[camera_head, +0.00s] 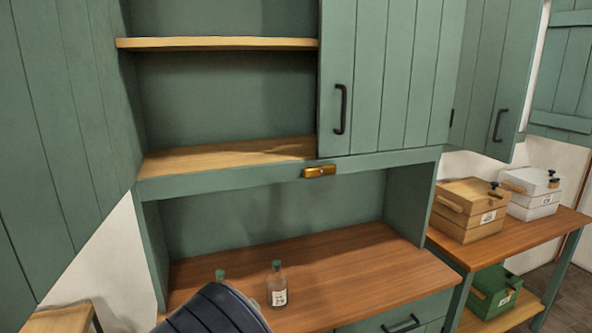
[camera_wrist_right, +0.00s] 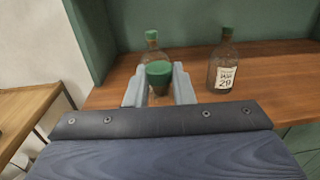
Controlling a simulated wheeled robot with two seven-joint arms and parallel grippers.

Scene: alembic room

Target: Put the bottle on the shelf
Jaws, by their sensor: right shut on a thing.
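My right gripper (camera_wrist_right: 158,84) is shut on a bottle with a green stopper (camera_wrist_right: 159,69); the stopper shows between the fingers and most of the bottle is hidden. Behind it stands another green-stoppered glass bottle (camera_wrist_right: 151,45) on the counter. A third bottle (camera_wrist_right: 222,68), with a white label, stands to its right; it also shows in the head view (camera_head: 277,288). In the head view my dark right wrist covers the fingers. The open green cupboard has an upper wooden shelf (camera_head: 215,43) and a lower one (camera_head: 225,157), both empty. My left gripper is out of view.
The wooden counter (camera_head: 350,265) is clear right of the bottles. A closed green door (camera_head: 385,80) covers the cupboard's right side. A brass latch (camera_head: 319,171) sits below the lower shelf. Boxes (camera_head: 467,207) stand on a side table at right.

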